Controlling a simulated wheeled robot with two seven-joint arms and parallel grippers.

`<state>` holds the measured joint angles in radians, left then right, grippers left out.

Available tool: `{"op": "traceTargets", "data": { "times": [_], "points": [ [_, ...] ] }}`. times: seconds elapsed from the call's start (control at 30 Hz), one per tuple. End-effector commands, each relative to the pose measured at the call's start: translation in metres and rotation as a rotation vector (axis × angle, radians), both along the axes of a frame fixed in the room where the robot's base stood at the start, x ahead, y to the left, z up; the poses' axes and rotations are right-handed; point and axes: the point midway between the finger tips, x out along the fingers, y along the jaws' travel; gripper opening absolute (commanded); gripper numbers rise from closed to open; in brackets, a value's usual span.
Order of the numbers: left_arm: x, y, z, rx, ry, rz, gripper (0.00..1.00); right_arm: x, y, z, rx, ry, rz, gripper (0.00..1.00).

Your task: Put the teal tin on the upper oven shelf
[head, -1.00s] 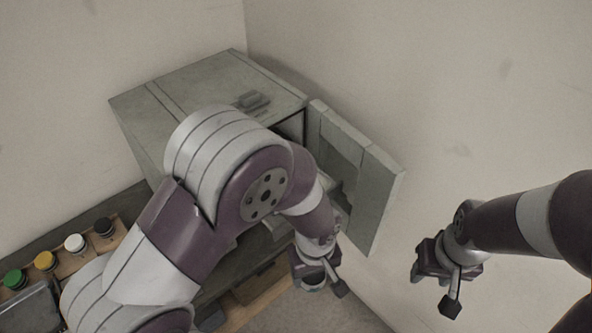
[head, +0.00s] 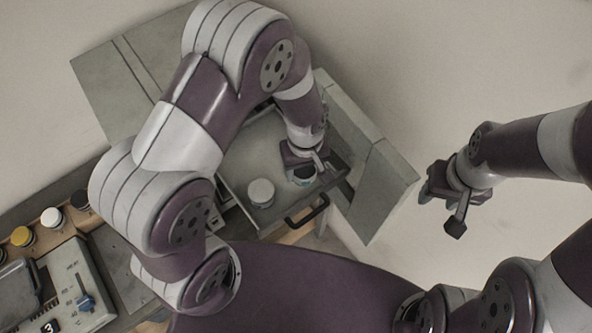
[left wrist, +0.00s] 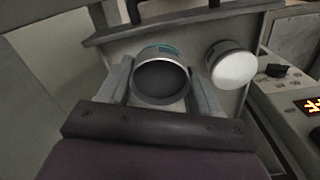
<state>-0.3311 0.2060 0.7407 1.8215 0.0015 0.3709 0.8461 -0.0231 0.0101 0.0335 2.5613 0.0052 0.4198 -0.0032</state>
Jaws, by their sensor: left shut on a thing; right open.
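The teal tin (head: 304,181) is a short round can with a teal band and a dark round end. In the left wrist view the tin (left wrist: 161,78) sits between both fingers. My left gripper (head: 305,172) is shut on it, over the right part of a pulled-out grey shelf or drawer (head: 238,163) with a dark handle (head: 308,211). I cannot tell whether the tin touches that surface. The grey oven (head: 110,85) is partly hidden by my left arm, so its upper shelf cannot be made out for sure. My right gripper (head: 441,211) is open and empty, off to the right.
A white-topped tin (head: 261,192) stands on the same pulled-out surface, left of the held tin; it also shows in the left wrist view (left wrist: 232,66). The open oven door (head: 362,170) stands close on the right. Several jars (head: 51,218) and a control panel (head: 80,290) are at left.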

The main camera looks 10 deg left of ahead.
Motion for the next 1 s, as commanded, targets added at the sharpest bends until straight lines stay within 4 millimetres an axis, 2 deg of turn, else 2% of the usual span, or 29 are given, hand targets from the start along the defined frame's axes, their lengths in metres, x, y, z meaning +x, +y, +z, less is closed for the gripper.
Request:
{"op": "traceTargets", "data": {
  "times": [0.03, 0.17, 0.27, 0.4, 0.47, 0.6, 0.83, 0.87, 0.9, 1.0],
  "points": [
    [0.009, 0.008, -0.016, -0.001, -0.003, 0.005, 0.31, 0.0, 0.0, -0.016, 0.0, 0.0, 0.0, 0.46],
    [0.023, 0.02, -0.022, -0.001, -0.003, 0.001, 0.31, 0.001, 0.0, -0.023, 0.0, -0.001, 0.0, 0.46],
    [0.026, 0.023, -0.028, 0.0, -0.001, -0.001, 0.31, 0.001, 0.0, -0.029, 0.0, -0.002, 0.0, 0.46],
    [0.026, 0.023, -0.057, 0.0, 0.0, -0.002, 0.31, 0.001, 0.0, -0.055, 0.0, -0.001, 0.0, 0.46],
    [0.026, 0.023, -0.066, 0.0, -0.001, -0.002, 0.31, 0.001, 0.0, -0.063, 0.0, -0.001, 0.0, 0.46],
    [0.026, 0.023, -0.06, 0.0, -0.001, -0.002, 0.31, 0.001, 0.0, -0.057, 0.0, -0.001, 0.0, 0.46],
    [0.025, 0.023, -0.065, -0.001, 0.0, -0.001, 0.31, 0.001, 0.0, -0.06, 0.0, -0.002, 0.0, 0.46],
    [0.026, 0.023, -0.064, 0.0, -0.001, -0.001, 0.73, 0.001, 0.0, -0.059, 0.0, -0.001, 0.0, 0.46],
    [0.026, 0.023, -0.063, 0.0, -0.001, -0.001, 0.86, 0.001, 0.0, -0.059, 0.0, -0.001, 0.0, 0.46],
    [0.026, 0.023, -0.063, 0.0, -0.001, -0.001, 0.89, 0.001, 0.0, -0.059, 0.0, -0.001, 0.0, 0.46]
  ]
}}
